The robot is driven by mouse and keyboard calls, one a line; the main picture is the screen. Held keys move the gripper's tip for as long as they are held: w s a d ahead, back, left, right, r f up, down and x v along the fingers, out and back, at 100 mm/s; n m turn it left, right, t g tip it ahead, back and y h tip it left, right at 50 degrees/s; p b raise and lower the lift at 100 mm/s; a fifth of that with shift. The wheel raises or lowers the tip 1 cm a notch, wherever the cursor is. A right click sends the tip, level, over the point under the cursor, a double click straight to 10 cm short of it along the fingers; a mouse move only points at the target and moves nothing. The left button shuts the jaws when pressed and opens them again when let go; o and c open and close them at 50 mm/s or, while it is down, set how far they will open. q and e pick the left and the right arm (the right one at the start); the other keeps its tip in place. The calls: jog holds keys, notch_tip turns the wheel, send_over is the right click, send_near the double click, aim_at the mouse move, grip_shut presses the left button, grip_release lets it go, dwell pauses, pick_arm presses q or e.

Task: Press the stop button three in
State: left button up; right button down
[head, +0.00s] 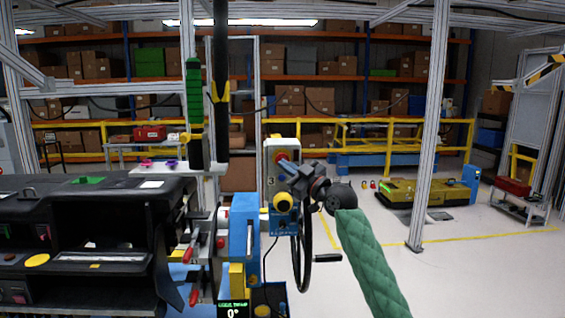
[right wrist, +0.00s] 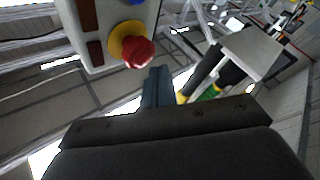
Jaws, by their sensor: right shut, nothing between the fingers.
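The red stop button (head: 281,156) with its yellow collar sits on a light grey control box (head: 271,145) near the middle of the head view. In the right wrist view the red button (right wrist: 138,53) sticks out from the grey box (right wrist: 108,12), its face uncovered. My right gripper (head: 287,167) is shut and empty, in front of the button and partly overlapping the box's lower right. In the right wrist view its closed fingertips (right wrist: 157,73) lie just below and right of the button; a small gap shows in the picture. I cannot pick out my left gripper.
A black dashboard module (head: 120,240) fills the lower left. A blue fixture (head: 243,240) stands below the box, and a black crank handle (head: 328,258) sticks out to its right. A metal post (head: 430,130) stands at right. Open floor (head: 480,270) lies beyond.

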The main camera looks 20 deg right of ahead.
jog(key=s, duration=0.2)
jog(key=s+a, duration=0.1)
jog(key=s, duration=0.2)
jog(key=shift+a+p, duration=0.1)
jog(key=shift+p, duration=0.3)
jog(key=shift+w, duration=0.1)
dwell(0.6)
